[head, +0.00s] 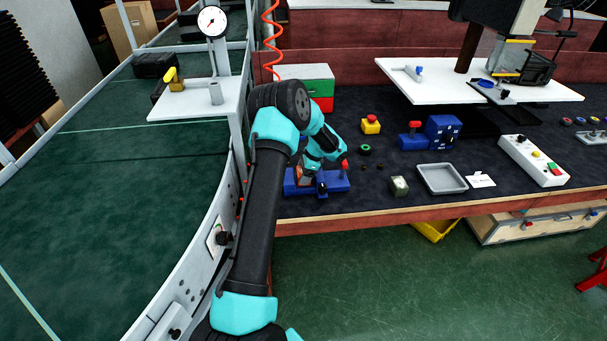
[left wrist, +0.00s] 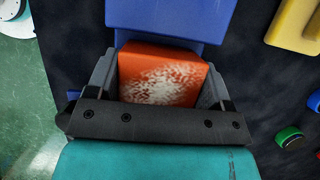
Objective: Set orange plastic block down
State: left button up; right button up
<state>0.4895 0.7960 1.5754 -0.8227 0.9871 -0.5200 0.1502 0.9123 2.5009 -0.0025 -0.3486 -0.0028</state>
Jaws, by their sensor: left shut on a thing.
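The orange block (left wrist: 160,75), with a worn whitish patch on its face, sits between the two fingers of my left gripper (left wrist: 158,85) in the left wrist view. The gripper is shut on it. In the head view, my left gripper (head: 308,180) is over a blue fixture (head: 330,188) near the front edge of the dark bench. Part of the blue fixture (left wrist: 170,20) shows just beyond the block in the left wrist view. I cannot tell whether the block touches it. My right gripper is in neither view.
A yellow box with a red button (head: 370,125), a green-ringed part (head: 365,149), a small pale block (head: 399,186) and a grey tray (head: 442,178) stand to the right. The curved conveyor (head: 120,190) runs along the left.

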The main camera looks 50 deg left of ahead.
pick_arm(q)
jog(key=shift+f, duration=0.15)
jog(key=o, duration=1)
jog(key=v, duration=1.2)
